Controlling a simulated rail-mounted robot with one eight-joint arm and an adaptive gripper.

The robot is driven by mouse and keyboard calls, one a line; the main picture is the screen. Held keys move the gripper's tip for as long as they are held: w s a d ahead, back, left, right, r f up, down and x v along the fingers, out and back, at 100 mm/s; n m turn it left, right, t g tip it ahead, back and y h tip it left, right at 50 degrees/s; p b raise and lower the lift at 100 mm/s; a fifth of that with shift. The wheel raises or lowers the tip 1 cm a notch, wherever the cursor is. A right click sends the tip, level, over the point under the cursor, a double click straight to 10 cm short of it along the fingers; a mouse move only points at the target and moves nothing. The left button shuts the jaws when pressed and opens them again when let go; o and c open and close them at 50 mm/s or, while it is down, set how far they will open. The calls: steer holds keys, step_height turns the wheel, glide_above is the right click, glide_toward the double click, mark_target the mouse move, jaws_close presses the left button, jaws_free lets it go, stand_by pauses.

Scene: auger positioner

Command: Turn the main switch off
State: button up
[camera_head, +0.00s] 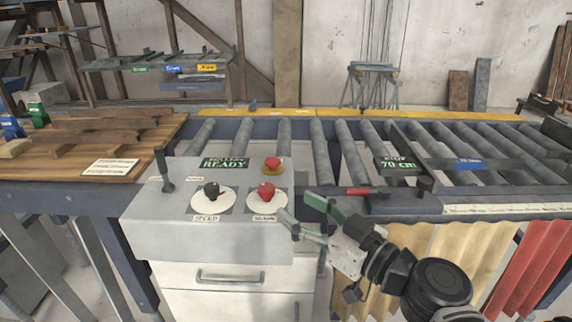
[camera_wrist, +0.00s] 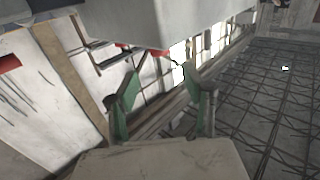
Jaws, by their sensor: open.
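A grey control box (camera_head: 200,235) stands at the front of the roller table. A black lever (camera_head: 166,170) stands upright at its left end, with small labels beside it. A black knob (camera_head: 211,191) sits on a dial labelled SPEED. A red mushroom button (camera_head: 272,164) on a yellow base is behind the red knob.
A display reading READY (camera_head: 225,163) is at the box's back. The roller conveyor (camera_head: 345,150) runs behind and right, with a red-handled stop (camera_head: 372,191) near my gripper. Wood pieces (camera_head: 100,137) lie on the left table. Drawers (camera_head: 232,277) are below the box.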

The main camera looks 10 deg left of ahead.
mark_target(271, 190)
steer(key=b+x, duration=0.1)
steer(key=x, duration=0.8)
steer(key=shift+w+a, duration=0.15)
steer(key=shift+a, duration=0.1)
jaws_close()
